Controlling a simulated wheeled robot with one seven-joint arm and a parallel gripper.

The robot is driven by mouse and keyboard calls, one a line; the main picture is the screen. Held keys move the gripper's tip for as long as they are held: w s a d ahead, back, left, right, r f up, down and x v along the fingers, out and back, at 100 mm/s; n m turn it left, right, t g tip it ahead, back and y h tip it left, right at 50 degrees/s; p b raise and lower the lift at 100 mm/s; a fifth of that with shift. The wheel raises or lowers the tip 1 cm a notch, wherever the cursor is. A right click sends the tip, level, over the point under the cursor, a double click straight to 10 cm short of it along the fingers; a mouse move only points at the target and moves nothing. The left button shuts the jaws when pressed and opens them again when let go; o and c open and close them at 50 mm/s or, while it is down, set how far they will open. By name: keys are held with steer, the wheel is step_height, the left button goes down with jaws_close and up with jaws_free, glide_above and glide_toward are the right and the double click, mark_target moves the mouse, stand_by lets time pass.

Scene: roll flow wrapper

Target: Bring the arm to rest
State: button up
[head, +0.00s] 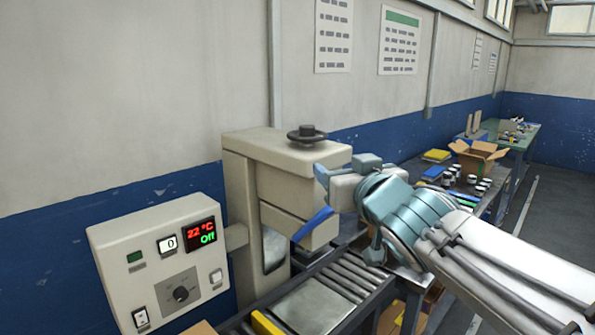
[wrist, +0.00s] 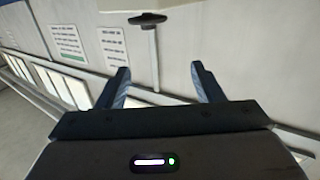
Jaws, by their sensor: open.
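My arm reaches in from the right in the head view, its forearm white and its wrist joints teal. My gripper (head: 322,200) is beside the beige wrapper machine (head: 285,165), in front of its upper body; whether it touches cannot be told. In the wrist view my gripper (wrist: 160,85) has its two dark fingers spread apart with nothing between them. Beyond them the machine's black handwheel (wrist: 148,18) stands on its shaft.
A control box (head: 160,260) shows 22 °C and Off at the lower left. A roller conveyor (head: 345,280) runs below my gripper. A cardboard box (head: 478,158) and several small jars (head: 478,187) stand on a table at the right, behind my arm.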

steer(key=s+d+f+m+g+h, duration=0.2)
steer(key=d+f+g+h, duration=0.15)
steer(key=f, duration=0.45)
steer(key=s+d+f+m+g+h, duration=0.1)
steer(key=d+f+g+h, duration=0.1)
steer(key=d+f, duration=0.35)
steer(key=s+a+f+g, duration=0.1)
steer(key=s+f+g, duration=0.7)
steer(key=s+f, duration=0.6)
steer(key=shift+s+a+f+y, duration=0.25)
steer(key=shift+a+f+y, duration=0.1)
steer(key=shift+f, duration=0.05)
